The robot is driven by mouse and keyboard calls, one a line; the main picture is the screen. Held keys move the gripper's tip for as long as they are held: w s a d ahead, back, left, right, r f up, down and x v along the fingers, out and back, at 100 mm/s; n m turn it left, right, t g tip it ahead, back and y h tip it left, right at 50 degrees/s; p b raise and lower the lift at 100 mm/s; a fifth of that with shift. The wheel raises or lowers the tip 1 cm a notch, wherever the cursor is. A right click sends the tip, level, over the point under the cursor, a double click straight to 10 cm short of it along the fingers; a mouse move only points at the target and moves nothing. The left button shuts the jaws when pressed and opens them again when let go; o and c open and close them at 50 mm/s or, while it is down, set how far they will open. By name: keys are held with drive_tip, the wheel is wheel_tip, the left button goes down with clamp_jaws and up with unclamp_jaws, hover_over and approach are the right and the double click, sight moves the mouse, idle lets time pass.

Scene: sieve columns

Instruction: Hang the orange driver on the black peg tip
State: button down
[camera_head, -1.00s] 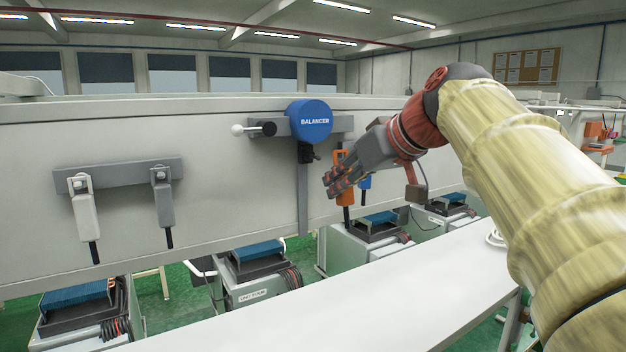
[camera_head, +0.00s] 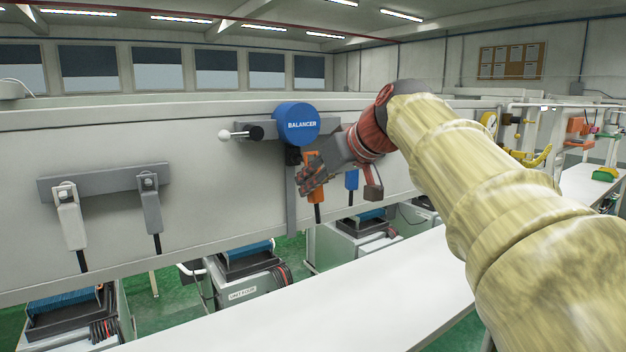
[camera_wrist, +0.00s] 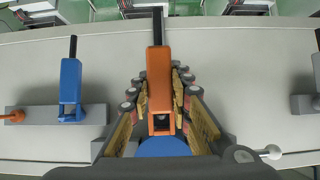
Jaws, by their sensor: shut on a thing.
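The orange driver (camera_head: 312,170) is upright with its black shaft pointing down, just below and right of the blue balancer (camera_head: 297,125). My gripper (camera_head: 311,178) is shut on it. In the wrist view the orange driver (camera_wrist: 159,80) lies between the fingers, its open hanger end near the blue balancer (camera_wrist: 165,147). I cannot tell whether that end touches anything. Another black part (camera_head: 292,156) is below the balancer, partly hidden by the gripper.
A blue driver (camera_head: 352,181) hangs right of my gripper. White (camera_head: 70,218) and grey (camera_head: 151,208) drivers hang from a grey bar (camera_head: 105,182) at left. An orange peg end (camera_wrist: 12,117) shows in the wrist view. A white table (camera_head: 350,295) is in front.

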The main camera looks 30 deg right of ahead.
drive_tip(key=shift+w+f, duration=0.25)
drive_tip(key=shift+w, duration=0.7)
drive_tip(key=shift+w+f, duration=0.25)
drive_tip(key=shift+w, duration=0.7)
drive_tip(key=c, duration=1.6)
unclamp_jaws()
drive_tip(key=shift+o, duration=0.2)
drive_tip(key=shift+s, duration=0.1)
drive_tip(key=v, duration=1.1)
drive_tip(key=shift+s+r, duration=0.3)
drive_tip(key=shift+r, duration=0.05)
